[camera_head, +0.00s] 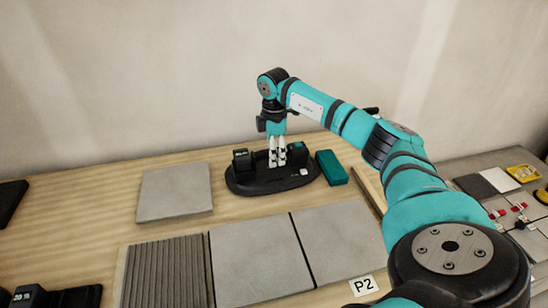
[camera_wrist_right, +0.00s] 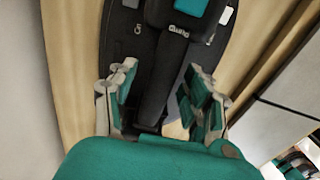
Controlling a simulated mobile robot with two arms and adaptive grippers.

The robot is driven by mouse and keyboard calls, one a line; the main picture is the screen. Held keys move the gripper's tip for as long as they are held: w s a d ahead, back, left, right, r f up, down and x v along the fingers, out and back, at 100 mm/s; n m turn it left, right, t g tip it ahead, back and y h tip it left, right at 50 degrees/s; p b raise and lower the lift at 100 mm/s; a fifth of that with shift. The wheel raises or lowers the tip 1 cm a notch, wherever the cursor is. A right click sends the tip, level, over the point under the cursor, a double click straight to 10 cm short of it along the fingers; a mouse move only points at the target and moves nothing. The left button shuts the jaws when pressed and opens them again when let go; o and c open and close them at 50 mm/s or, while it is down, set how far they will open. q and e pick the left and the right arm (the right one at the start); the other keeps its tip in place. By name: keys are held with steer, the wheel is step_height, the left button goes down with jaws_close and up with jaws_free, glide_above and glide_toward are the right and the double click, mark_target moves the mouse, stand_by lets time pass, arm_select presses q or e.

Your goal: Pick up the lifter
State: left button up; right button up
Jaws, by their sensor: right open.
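The lifter (camera_head: 255,187) is a black oval device with upright blocks at its ends, standing on the wooden table near the back. It also shows in the right wrist view (camera_wrist_right: 130,45), with its dark handle running between my fingers. My right gripper (camera_head: 277,160) points down over the middle of the lifter. In the right wrist view its fingers (camera_wrist_right: 162,105) are open, one on each side of the handle. I cannot tell whether they touch it. My left gripper is not in view.
A teal block (camera_head: 331,168) lies close to the lifter's right. A grey tile (camera_head: 175,190) lies to its left. Larger grey tiles (camera_head: 262,255) and a ribbed panel (camera_head: 165,275) lie in front, by a P2 label (camera_head: 363,285). A side surface at right holds small parts.

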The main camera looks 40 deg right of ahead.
steer(key=shift+f, duration=0.25)
stand_by(0.3)
steer(key=shift+c, duration=0.3)
jaws_close()
steer(key=shift+r, duration=0.1)
